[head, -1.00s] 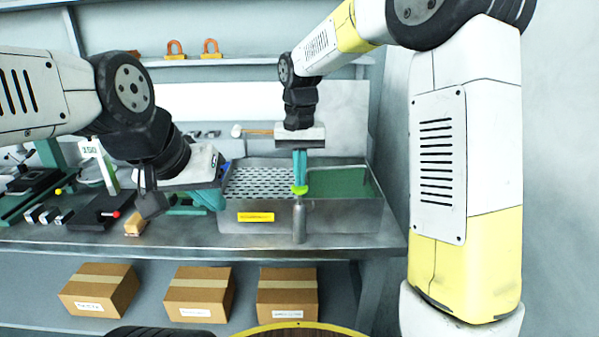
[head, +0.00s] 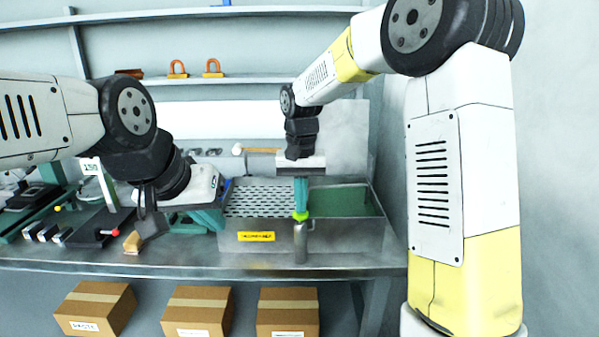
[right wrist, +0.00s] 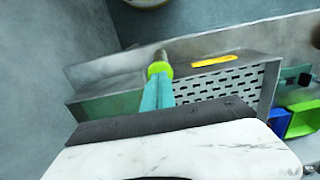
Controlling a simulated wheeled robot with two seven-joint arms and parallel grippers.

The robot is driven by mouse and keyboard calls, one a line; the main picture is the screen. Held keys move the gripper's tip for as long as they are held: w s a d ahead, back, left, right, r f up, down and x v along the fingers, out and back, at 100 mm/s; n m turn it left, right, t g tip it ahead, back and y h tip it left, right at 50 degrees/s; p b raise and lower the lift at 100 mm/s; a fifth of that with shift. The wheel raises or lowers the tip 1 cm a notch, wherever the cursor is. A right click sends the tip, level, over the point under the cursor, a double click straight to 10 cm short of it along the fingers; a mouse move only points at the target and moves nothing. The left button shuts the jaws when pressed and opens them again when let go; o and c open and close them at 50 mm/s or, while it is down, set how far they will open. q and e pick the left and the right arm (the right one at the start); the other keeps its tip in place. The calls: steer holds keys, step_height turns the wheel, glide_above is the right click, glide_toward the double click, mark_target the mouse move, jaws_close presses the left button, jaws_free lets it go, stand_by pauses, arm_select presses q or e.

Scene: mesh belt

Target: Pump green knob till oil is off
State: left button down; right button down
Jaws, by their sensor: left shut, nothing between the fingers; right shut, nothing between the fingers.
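The bright green knob (head: 301,215) sits on top of an upright grey metal cylinder (head: 301,243) at the front wall of the metal tray. My right gripper (head: 301,205) points down with its teal fingers shut, and its tips are at the top of the knob. The right wrist view also shows the knob (right wrist: 159,69) right at the fingertips, with the cylinder (right wrist: 161,54) beyond it. The fingers hide part of the knob's top. My left gripper (head: 212,222) is shut and empty, left of the tray. I cannot make out any oil.
The metal tray (head: 345,238) has a perforated plate (head: 262,201) on its left and a green area (head: 342,202) on its right. A hammer (head: 250,150) lies behind it. A small wooden block (head: 132,242) and tools stand at the left. Cardboard boxes (head: 198,310) are below.

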step_height(320, 180, up, 14)
steer(key=shift+f, duration=0.15)
steer(key=shift+w, duration=0.15)
stand_by(1.3)
steer(key=f, duration=1.1)
steer(key=shift+s+a+f, duration=0.2)
steer(key=shift+s+f, duration=0.1)
steer(key=shift+s, duration=0.05)
stand_by(0.4)
